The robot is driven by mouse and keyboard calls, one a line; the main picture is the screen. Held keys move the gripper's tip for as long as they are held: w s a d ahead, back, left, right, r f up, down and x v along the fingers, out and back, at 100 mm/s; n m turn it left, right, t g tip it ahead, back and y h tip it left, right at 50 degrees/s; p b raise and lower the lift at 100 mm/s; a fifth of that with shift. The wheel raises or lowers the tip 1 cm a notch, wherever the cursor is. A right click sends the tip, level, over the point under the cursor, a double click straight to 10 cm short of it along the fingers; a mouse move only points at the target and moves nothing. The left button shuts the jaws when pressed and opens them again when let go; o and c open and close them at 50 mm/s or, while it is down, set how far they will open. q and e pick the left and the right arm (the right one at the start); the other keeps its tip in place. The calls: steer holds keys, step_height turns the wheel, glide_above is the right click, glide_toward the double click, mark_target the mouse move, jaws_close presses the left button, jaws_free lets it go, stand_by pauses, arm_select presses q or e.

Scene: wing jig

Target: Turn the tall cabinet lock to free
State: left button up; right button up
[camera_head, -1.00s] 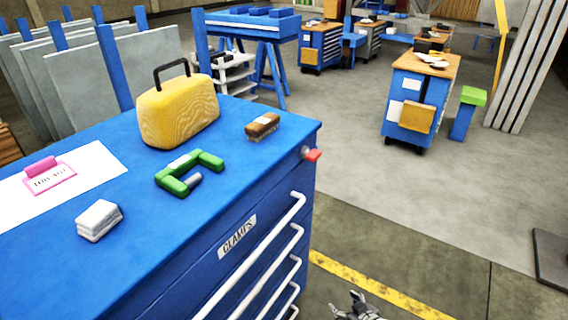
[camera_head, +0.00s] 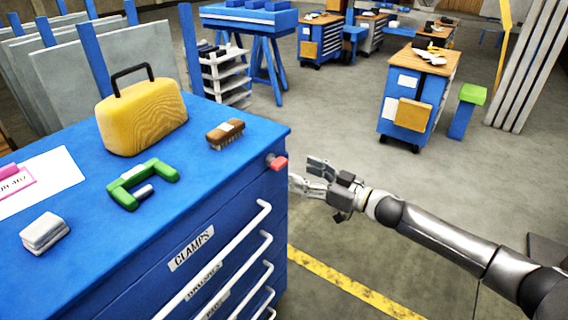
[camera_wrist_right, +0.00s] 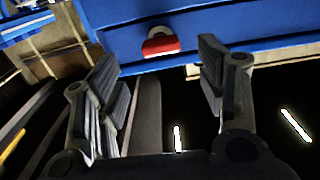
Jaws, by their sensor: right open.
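The tall blue cabinet (camera_head: 110,260) fills the lower left of the head view. Its lock has a red knob (camera_head: 277,163) on the front face near the top far corner. In the right wrist view the red knob (camera_wrist_right: 161,45) sits ahead, between and beyond the fingertips, with a pale part above it. My right gripper (camera_head: 312,176) is open and empty, just right of the knob and apart from it; its two fingers also show in the right wrist view (camera_wrist_right: 160,70). My left gripper is not in view.
On the cabinet top are a yellow case (camera_head: 143,116), a brush (camera_head: 225,133), a green clamp (camera_head: 142,184) and a grey block (camera_head: 45,232). White drawer handles (camera_head: 235,245) stick out below the lock. The floor to the right is open.

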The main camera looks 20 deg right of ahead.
mark_target(284, 165)
steer(key=p+x, duration=0.1)
steer(key=x, duration=0.6)
steer(key=c, duration=1)
